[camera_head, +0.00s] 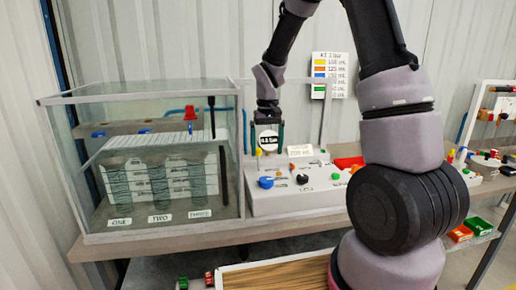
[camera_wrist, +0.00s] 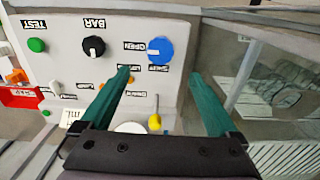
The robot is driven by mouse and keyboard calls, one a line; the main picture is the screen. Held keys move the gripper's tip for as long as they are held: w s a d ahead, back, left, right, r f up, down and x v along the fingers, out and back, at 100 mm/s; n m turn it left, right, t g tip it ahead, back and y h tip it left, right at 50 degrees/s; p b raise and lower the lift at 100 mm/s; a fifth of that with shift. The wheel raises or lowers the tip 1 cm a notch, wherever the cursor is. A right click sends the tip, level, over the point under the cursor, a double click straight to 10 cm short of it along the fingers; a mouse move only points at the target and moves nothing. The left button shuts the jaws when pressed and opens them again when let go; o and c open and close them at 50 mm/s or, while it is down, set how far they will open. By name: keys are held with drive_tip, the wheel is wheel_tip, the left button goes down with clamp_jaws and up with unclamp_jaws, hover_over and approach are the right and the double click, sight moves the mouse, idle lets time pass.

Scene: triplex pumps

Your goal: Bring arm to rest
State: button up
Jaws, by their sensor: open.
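My gripper (camera_head: 268,148) hangs pointing down over the white control panel (camera_head: 310,203) in the head view, just right of the glass tank. In the wrist view my gripper (camera_wrist: 160,76) has its two green fingers spread apart with nothing held between them. The panel's blue knob (camera_wrist: 160,49) shows just beyond the fingertips, and a yellow lever (camera_wrist: 155,122) shows between the fingers, nearer the palm. A round gauge (camera_head: 268,140) overlaps the fingers in the head view. I cannot tell whether the fingers touch anything.
The glass tank (camera_head: 92,239) with pumps stands close to the left of my gripper. A colour chart (camera_head: 330,75) is on the wall. Coloured bins (camera_head: 460,234) stand at the right.

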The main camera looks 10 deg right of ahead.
drive_tip(key=s+d+r+m+t+y, duration=0.1)
drive_tip(key=s+d+r+t, duration=0.1)
drive_tip(key=s+r, duration=0.45)
drive_tip(key=s+d+r+m+t, duration=0.1)
drive_tip(key=s+d+r, duration=0.15)
drive_tip(key=r, duration=0.75)
drive_tip(key=s+d+r+m+t+y, duration=0.1)
drive_tip(key=s+r+t, duration=0.3)
drive_tip(key=s, duration=0.9)
wheel_tip(320, 180, up, 2)
drive_tip(key=shift+r+m, duration=0.25)
drive_tip(key=shift+m, duration=0.25)
